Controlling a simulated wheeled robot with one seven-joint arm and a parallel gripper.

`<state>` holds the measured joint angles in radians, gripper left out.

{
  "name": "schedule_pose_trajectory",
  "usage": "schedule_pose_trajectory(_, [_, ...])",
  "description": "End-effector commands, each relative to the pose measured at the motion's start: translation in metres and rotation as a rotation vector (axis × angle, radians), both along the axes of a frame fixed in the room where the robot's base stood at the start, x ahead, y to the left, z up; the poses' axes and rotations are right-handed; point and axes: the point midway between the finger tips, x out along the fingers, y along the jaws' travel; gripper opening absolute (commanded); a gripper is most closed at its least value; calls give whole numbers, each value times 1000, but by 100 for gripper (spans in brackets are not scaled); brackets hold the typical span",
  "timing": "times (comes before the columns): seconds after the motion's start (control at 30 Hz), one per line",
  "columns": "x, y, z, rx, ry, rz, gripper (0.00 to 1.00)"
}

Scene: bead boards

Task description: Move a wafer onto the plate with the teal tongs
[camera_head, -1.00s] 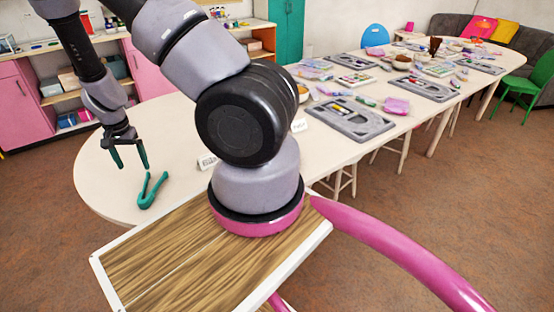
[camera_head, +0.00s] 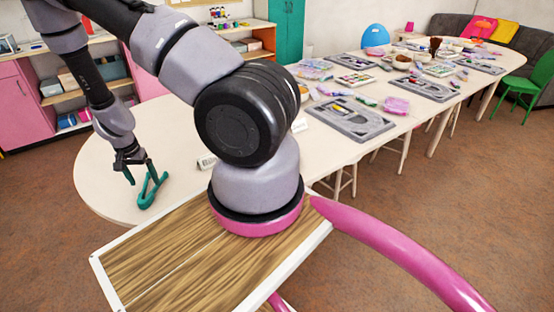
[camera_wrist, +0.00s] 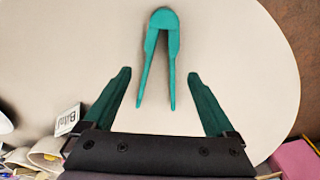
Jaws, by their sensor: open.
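The teal tongs (camera_head: 152,190) lie on the near left end of the pale table. In the wrist view the tongs (camera_wrist: 160,50) lie with their bend at the top and both legs pointing back toward me. My gripper (camera_head: 143,176) is open and empty, close above the tongs. In the wrist view the two teal fingertips of my gripper (camera_wrist: 157,74) are spread on either side of the tongs' leg ends, apart from them. I cannot make out a wafer or the plate for certain in these frames.
The pale table (camera_head: 110,185) is bare around the tongs. A small label card (camera_head: 207,162) stands right of them, reading "Bib…" in the wrist view (camera_wrist: 68,118).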

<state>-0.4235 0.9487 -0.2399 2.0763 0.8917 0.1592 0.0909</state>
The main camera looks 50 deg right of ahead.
Motion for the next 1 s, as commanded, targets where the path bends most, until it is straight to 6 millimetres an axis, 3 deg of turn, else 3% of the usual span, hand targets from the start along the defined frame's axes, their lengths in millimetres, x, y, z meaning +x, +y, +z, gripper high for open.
schedule_pose_trajectory(0.3, [2, -3, -38, 0, 1, -1, 90])
schedule_pose_trajectory(0.77, [3, -3, -46, 1, -1, 0, 90])
schedule_pose_trajectory(0.8, [3, -3, -46, 1, -1, 0, 83])
schedule_pose_trajectory(0.9, [3, -3, -46, 0, 0, 0, 47])
schedule_pose_trajectory(1.0, [3, -3, -46, 0, 0, 0, 47])
